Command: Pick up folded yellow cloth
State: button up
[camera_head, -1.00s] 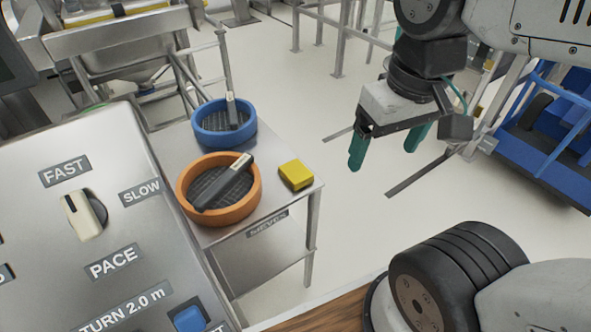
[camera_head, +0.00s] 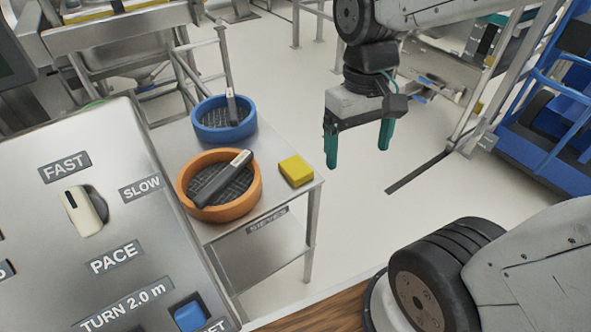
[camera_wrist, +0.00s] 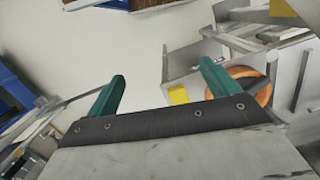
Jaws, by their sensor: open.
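The folded yellow cloth (camera_head: 296,170) lies flat at the right side of a metal table, beside an orange-rimmed sieve. It also shows in the wrist view (camera_wrist: 178,95), just left of the right finger. My gripper (camera_head: 357,158) has two green fingers spread apart with nothing between them. It hangs in the air to the right of the table and the cloth, apart from both. In the wrist view my gripper (camera_wrist: 160,85) is also open and empty.
An orange sieve (camera_head: 252,196) and a blue sieve (camera_head: 197,127) stand on the table (camera_head: 277,203), each with a dark handled tool. A control panel (camera_head: 128,217) fills the left foreground. A blue cart (camera_head: 545,150) stands at the far right. The floor below my gripper is clear.

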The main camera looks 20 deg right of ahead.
jog(key=w+a+f+n, duration=0.1)
jog(key=w+a+f, duration=0.1)
jog(key=w+f, duration=1.35)
send_over(296, 167)
jog(key=s, duration=0.1)
jog(key=shift+d+f+n+t, duration=0.1)
jog(key=shift+f+n+t, duration=0.2)
jog(key=shift+t, duration=0.1)
jog(key=shift+w+t, duration=0.3)
jog(key=f, duration=0.7)
jog(key=shift+w+f, duration=0.25)
jog(key=shift+f, duration=0.05)
jog(key=c, duration=1.1)
jog(key=shift+r, duration=0.2)
